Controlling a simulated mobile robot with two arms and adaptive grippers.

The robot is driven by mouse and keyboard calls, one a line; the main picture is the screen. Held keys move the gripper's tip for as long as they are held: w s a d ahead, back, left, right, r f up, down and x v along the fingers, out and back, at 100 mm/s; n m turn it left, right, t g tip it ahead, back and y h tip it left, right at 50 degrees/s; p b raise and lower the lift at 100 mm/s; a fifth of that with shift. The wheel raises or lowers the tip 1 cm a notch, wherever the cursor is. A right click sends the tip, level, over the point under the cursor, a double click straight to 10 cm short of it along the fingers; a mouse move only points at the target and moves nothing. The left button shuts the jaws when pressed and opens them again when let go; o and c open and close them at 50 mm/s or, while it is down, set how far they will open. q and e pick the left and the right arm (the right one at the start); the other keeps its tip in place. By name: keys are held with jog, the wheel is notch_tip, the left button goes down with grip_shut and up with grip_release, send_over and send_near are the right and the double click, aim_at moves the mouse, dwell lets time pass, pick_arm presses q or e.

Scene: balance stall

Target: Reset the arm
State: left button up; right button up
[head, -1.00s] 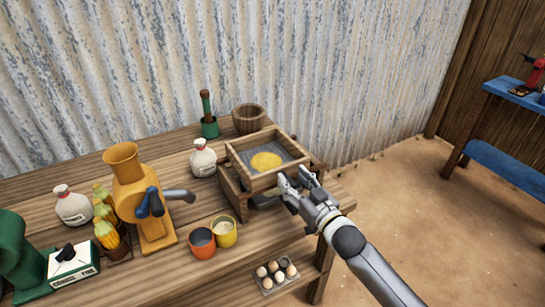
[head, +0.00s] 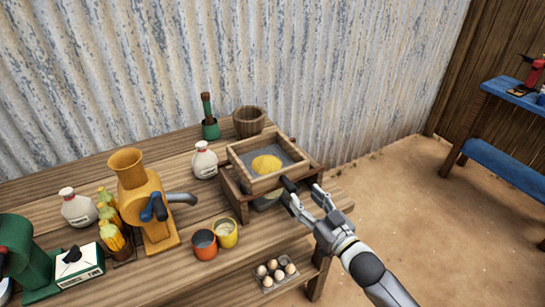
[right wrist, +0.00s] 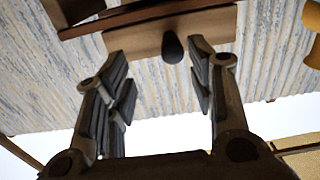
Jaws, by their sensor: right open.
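My right gripper (head: 304,196) is open and empty at the right front corner of the wooden sieve box (head: 243,180). The box has a dark knob handle (head: 288,184) on its near side, just beyond the fingertips. In the right wrist view my open fingers (right wrist: 162,75) spread on either side of the dark handle (right wrist: 172,48), which lies ahead of them and looks apart from both. Yellow meal (head: 266,164) lies on the sieve's grey mesh. The sieve sits on a wooden stand (head: 237,202). My left gripper is not in view.
On the wooden table (head: 180,256) stand a yellow grinder (head: 134,180), an orange cup (head: 204,244), a yellow cup (head: 226,233) and a white bottle (head: 205,160). Bare ground (head: 430,225) lies to the right.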

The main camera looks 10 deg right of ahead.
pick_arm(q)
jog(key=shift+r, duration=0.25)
pick_arm(e)
jog(key=shift+s+d, duration=0.25)
jog(key=shift+s, duration=0.35)
jog(key=s+d+f+m+g+h, duration=0.1)
jog(key=s+d+f+g+h, duration=0.1)
jog(key=f, duration=0.8)
jog(key=s+d+f+m+g+h, duration=0.1)
jog(key=s+d+f+g+h, duration=0.15)
jog(key=f, duration=0.75)
jog(key=s+d+f+g, duration=0.1)
jog(key=s+f+g, duration=0.1)
jog(key=s+f, duration=0.45)
jog(key=s+d+f+g, duration=0.1)
jog(key=s+f, duration=0.3)
jog(key=f, duration=0.5)
jog(key=s+f+g, duration=0.2)
jog(key=s+f, duration=0.3)
jog(key=s, duration=0.6)
jog(key=s+a+f+g+h, duration=0.1)
jog(key=s+f+g, duration=0.2)
jog(key=s+f, duration=0.3)
jog(key=s+f+g, duration=0.3)
jog(key=s+f, duration=0.3)
jog(key=s, duration=0.9)
jog(key=shift+s+a+h, duration=0.15)
jog(key=shift+s+h, duration=0.2)
jog(key=shift+s, duration=0.05)
